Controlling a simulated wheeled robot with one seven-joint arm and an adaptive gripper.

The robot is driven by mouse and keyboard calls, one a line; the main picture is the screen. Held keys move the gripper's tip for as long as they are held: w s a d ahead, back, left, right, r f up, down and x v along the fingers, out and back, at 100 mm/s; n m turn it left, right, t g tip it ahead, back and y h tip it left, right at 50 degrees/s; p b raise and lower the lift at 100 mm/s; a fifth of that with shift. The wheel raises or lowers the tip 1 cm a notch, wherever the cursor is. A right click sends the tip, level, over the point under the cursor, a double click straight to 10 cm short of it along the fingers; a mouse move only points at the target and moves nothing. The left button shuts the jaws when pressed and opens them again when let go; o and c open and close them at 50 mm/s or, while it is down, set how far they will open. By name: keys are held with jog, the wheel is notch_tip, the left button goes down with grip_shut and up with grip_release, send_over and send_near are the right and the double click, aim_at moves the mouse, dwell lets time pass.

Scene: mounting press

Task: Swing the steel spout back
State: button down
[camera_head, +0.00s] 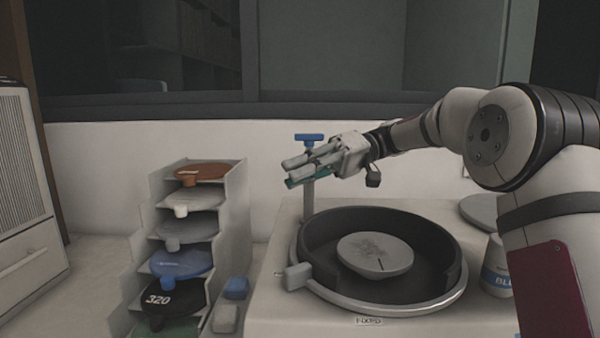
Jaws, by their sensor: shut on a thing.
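The steel spout's upright post (308,203) stands at the back left of the black round bowl (330,222), with a blue tap handle (309,137) on top. My gripper (291,172) reaches in from the right and is shut on the spout just below the blue handle. The fingers point left, and a teal strip shows along the lower one. The fingers hide the spout's upper part, so I cannot tell which way its arm points.
A grey disc (375,255) lies in the bowl. A grey block (298,276) sits at the bowl's left rim. A stepped rack (237,190) of coloured discs stands at left. A white jar labelled in blue (497,270) stands at right. The wall is close behind the spout.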

jog(key=shift+r, duration=0.25)
jog(key=c, duration=1.5)
grip_release()
jog(key=shift+o, duration=0.2)
jog(key=shift+d+f, duration=0.1)
jog(key=v, duration=0.7)
jog(key=shift+w+d, duration=0.2)
